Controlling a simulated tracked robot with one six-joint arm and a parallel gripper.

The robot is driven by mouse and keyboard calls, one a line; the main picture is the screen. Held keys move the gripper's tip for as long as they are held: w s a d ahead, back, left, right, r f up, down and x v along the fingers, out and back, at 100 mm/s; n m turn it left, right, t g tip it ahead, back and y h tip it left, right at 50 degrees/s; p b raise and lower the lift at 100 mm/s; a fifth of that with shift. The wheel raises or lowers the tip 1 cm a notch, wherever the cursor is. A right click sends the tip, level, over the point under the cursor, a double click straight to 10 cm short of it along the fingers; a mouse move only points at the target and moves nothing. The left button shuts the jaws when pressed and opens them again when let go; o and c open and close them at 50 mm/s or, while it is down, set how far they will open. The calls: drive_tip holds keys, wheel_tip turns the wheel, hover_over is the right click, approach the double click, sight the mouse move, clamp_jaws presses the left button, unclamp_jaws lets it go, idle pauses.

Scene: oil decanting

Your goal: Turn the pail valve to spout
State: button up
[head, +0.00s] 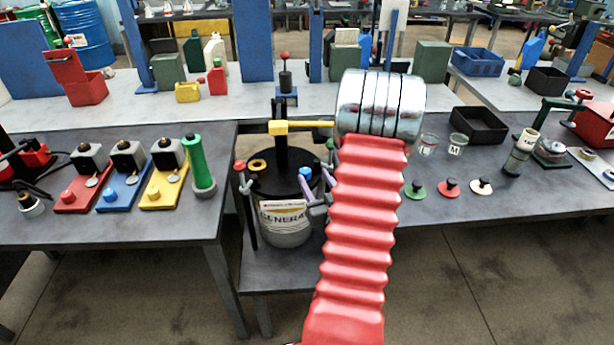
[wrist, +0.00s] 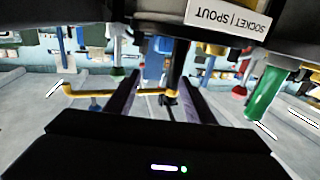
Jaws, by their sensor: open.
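The pail (head: 285,222) stands on a low shelf in the head view, with a black lid and a white label. A black post with a yellow handle (head: 300,126) rises from it. A blue knob (head: 305,173) shows at the lid's right side. I cannot tell which part is the valve. In the upside-down wrist view, a "SOCKET | SPOUT" plate (wrist: 225,18) is close to the camera. My gripper (wrist: 160,80) is open, with its two dark fingers pointing towards the post and the yellow handle (wrist: 95,93). In the head view it is partly hidden at the pail's right side.
A rod with a red knob (head: 240,166) stands left of the pail. A green handle (head: 198,164) stands on the left table, beside red, blue and yellow units. The right table holds a black tray (head: 480,125) and small knobbed discs. My red arm covers the middle.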

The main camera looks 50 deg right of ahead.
sight(307, 176)
drive_tip(key=w+d+f, duration=0.1)
drive_tip(key=w, duration=0.1)
drive_tip(key=w+d+f, duration=0.1)
drive_tip(key=w, duration=0.1)
drive_tip(key=w+d+f, duration=0.2)
drive_tip(key=shift+w+d+f, duration=0.1)
drive_tip(key=shift+w, duration=0.1)
idle(0.4)
drive_tip(key=shift+c, duration=0.5)
drive_tip(key=c, duration=1)
